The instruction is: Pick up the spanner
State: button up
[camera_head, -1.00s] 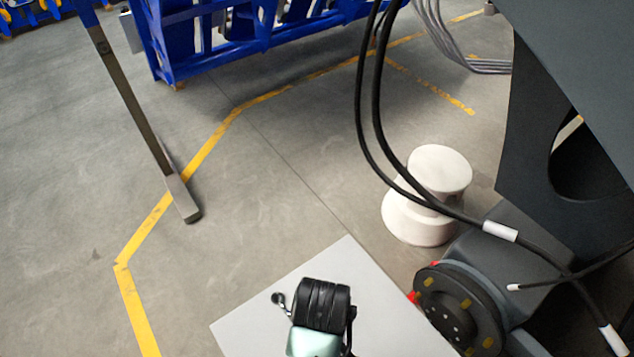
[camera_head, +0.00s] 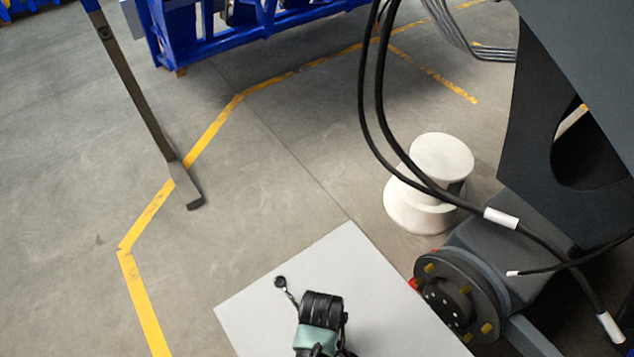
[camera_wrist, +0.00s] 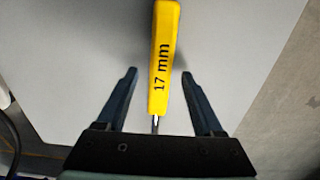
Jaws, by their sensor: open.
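The spanner has a yellow handle (camera_wrist: 164,45) marked "17 mm", with a thin silver shaft at its lower end in the wrist view. It lies over a pale grey tabletop (camera_head: 255,308). My gripper (camera_wrist: 159,73) is open, one dark finger on each side of the yellow handle, with gaps on both sides. In the head view, a dark ring end with a short shaft (camera_head: 281,283), seemingly part of the spanner, shows on the tabletop left of my wrist. My wrist hides the rest there, and the fingertips are not visible in that view.
A white spool-shaped stand (camera_head: 428,180) stands on the floor behind the table. A dark chassis with a wheel hub (camera_head: 455,300) and hanging black cables (camera_head: 385,120) is at the right. A dark post (camera_head: 135,95) and blue frame (camera_head: 260,30) stand farther back.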

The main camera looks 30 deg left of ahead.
grip_shut()
dwell(0.3)
dwell(1.1)
